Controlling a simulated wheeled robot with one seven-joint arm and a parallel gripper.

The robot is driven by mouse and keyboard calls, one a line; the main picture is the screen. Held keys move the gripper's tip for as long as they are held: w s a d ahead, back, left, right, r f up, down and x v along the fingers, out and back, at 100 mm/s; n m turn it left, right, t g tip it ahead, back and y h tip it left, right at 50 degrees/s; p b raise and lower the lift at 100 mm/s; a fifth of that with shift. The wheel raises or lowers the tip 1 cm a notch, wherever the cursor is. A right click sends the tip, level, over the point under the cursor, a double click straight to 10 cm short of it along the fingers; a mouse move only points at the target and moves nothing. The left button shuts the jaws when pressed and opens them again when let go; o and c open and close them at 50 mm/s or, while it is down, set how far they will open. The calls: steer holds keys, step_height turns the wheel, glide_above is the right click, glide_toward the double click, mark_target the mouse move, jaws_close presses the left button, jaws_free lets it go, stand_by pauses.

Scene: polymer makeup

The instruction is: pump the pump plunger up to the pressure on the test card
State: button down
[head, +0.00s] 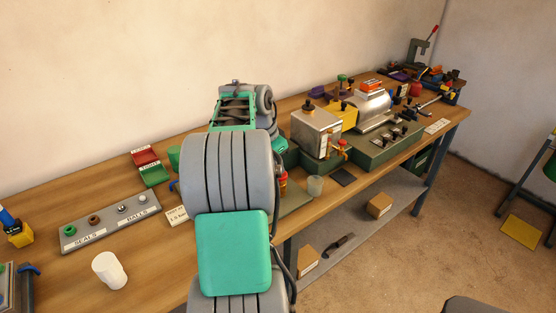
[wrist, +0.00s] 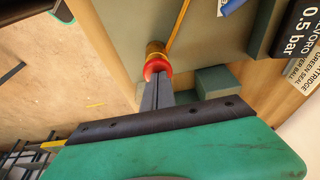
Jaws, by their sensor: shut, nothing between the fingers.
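In the wrist view my gripper (wrist: 158,80) is shut and empty, its two fingers together. The fingertips meet the edge of a round red cap on a brass cylinder (wrist: 156,50), which looks like the pump plunger; I cannot tell touching from just above. A red and yellow part beside my arm in the head view (head: 283,183) may be the same piece. A dark card reading "0.5 bar" (wrist: 298,32) is at upper right in the wrist view. A pale card (head: 175,213) with small bar text lies left of my arm. My gripper is hidden behind my arm in the head view.
A seals and balls tray (head: 110,217), a white cup (head: 108,270) and red (head: 145,156) and green (head: 154,174) bins are left on the workbench. A metal box (head: 316,130) and machine (head: 368,105) stand right. A greenish block (wrist: 216,80) is beside the fingers.

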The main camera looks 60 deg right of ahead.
steer(key=shift+a+f, duration=0.1)
steer(key=shift+f, duration=0.2)
step_height(320, 180, up, 5)
steer(key=p, duration=0.4)
steer(key=shift+r, duration=0.15)
steer(key=p+v, duration=0.1)
steer(key=v, duration=0.8)
steer(key=shift+w+r, duration=0.1)
steer(key=shift+r, duration=0.05)
steer(key=b+x, duration=0.2)
steer(key=x, duration=0.7)
steer(key=shift+f, duration=0.9)
